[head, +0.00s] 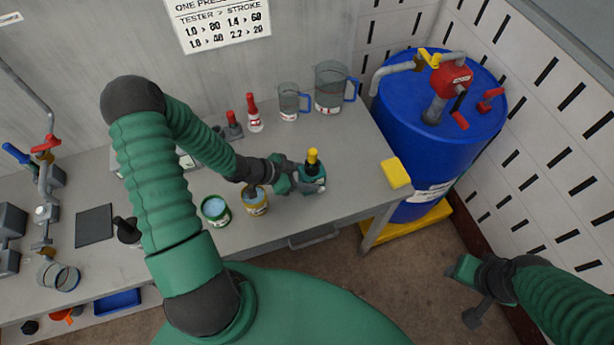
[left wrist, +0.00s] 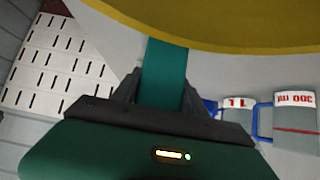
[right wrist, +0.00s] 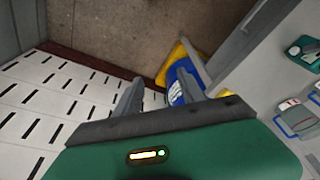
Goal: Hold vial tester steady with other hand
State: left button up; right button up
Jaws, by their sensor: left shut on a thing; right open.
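The vial tester (head: 313,178) looks like a small teal device with a dark upright part and a yellow top (head: 312,156). It is near the front right of the grey bench. My left gripper (head: 299,181) is shut on it from the left; in the left wrist view a teal body (left wrist: 164,75) fills the space between the fingers. The tester's underside is hidden, so I cannot tell whether it touches the bench. My right gripper (head: 468,291) is open and empty, low at the right, away from the bench.
A yellow tin (head: 256,207) and a green tin (head: 215,217) stand left of the tester. Red-topped bottles and two jugs (head: 331,92) stand behind. A yellow sponge-like block (head: 395,173) lies at the bench's right edge, beside a blue drum (head: 420,130).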

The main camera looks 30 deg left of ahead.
pick_arm(q)
jog(key=shift+s+f, duration=0.15)
jog(key=shift+f, duration=0.05)
